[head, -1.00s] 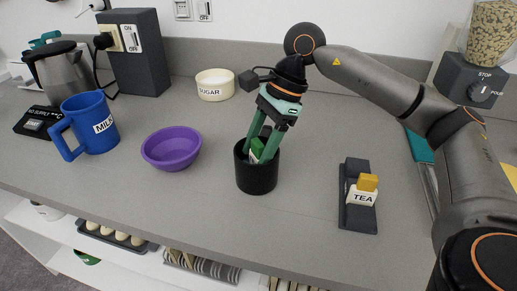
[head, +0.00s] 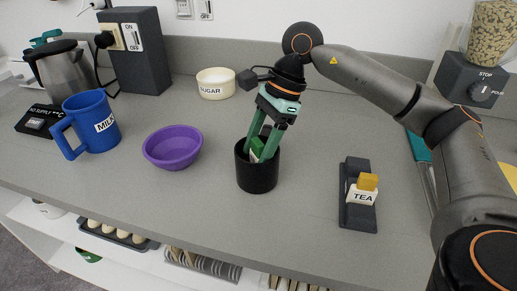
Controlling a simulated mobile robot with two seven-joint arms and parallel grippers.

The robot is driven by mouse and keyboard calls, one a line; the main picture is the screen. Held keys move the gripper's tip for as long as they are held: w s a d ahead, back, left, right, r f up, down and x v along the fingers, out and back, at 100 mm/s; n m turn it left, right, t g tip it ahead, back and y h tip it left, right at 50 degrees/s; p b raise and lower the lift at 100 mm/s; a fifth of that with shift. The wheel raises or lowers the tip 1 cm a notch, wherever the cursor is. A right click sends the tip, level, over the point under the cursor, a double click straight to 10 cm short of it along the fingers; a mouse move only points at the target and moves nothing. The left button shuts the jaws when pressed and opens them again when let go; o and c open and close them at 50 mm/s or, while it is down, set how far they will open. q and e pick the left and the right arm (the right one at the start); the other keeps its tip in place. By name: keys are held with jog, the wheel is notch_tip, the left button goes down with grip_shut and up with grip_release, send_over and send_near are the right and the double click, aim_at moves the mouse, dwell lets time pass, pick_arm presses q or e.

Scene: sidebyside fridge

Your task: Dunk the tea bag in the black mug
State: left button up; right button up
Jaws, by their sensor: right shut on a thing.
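The black mug (head: 257,178) stands upright on the grey counter in the middle of the head view. My right gripper (head: 259,152) points down into it, with its green fingertips inside the mug's opening. It is shut on a small green and white thing, the tea bag (head: 257,147), at the mug's mouth. The lower part of the tea bag and the fingertips are partly hidden by the mug's rim. My left gripper is not in view.
A purple bowl (head: 173,148) and a blue milk jug (head: 92,124) stand left of the mug. A sugar bowl (head: 216,84) is behind. A tea holder (head: 358,212) with a yellow-topped packet is at right. Counter between them is clear.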

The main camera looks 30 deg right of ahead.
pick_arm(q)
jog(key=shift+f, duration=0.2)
pick_arm(e)
jog(key=shift+s+a+f, duration=0.1)
jog(key=shift+s+f, duration=0.15)
jog(key=shift+f, duration=0.7)
jog(key=shift+r+g+p, duration=0.3)
jog(key=shift+r+p, duration=0.45)
jog(key=shift+r, duration=0.1)
jog(key=shift+w+r+p, duration=0.2)
jog(key=shift+r+p, duration=0.1)
jog(key=shift+r, duration=0.05)
notch_tip(320, 180, up, 9)
jog(key=p, duration=0.6)
jog(key=shift+p, duration=0.3)
jog(key=shift+r+p, duration=0.45)
jog(key=shift+r, duration=0.15)
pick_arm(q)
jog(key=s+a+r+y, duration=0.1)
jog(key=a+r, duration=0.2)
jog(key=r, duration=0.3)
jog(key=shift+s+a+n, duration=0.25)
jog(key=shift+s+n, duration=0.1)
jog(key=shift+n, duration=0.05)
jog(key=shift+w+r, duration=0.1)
